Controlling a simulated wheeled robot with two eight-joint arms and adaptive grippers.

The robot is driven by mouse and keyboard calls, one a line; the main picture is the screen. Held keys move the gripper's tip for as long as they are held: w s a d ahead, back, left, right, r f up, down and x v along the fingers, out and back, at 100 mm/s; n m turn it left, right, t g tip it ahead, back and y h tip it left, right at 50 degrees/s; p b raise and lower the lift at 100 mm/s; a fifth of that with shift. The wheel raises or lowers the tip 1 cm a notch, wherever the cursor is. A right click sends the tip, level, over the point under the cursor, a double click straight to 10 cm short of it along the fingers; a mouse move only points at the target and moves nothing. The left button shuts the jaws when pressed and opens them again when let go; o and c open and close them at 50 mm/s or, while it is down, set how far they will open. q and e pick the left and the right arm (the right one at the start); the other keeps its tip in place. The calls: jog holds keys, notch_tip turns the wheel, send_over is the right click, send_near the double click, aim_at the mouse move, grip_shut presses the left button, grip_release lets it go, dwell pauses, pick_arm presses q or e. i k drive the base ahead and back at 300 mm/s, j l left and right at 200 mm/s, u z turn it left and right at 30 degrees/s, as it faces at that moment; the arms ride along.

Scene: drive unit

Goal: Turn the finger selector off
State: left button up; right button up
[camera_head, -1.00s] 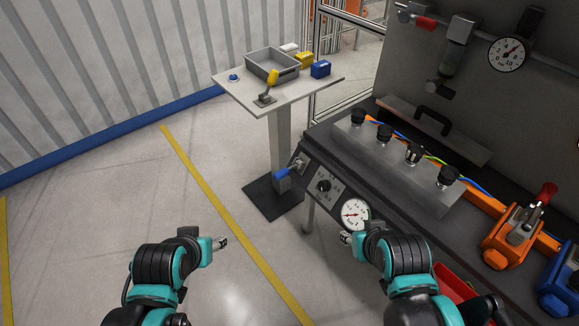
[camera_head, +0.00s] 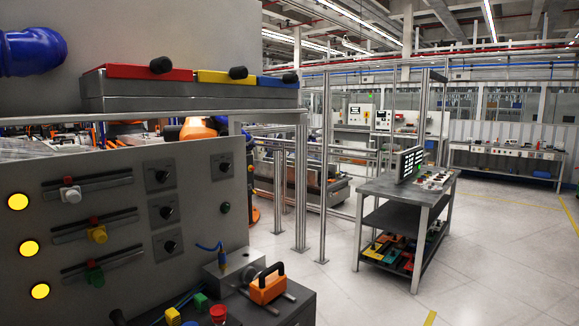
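Neither of my grippers is in view. A grey panel stands at the left. It carries a column of black rotary knobs: an upper knob (camera_head: 161,176), a middle knob (camera_head: 166,212) and a lower knob (camera_head: 170,246). Another rotary knob (camera_head: 225,167) sits on the panel's right-hand face. Which of these, if any, is the finger selector I cannot tell. The positions of the knobs are too small to read.
Slider handles in white (camera_head: 71,194), yellow (camera_head: 98,233) and green (camera_head: 94,273) sit on the panel, beside lit yellow lamps (camera_head: 29,248). A cart (camera_head: 407,191) with a screen stands right. Floor on the right is clear.

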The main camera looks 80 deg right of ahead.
aim_at(224, 168)
jog(key=z, duration=2.35)
jog(key=i+l, duration=0.7)
jog(key=i, duration=0.1)
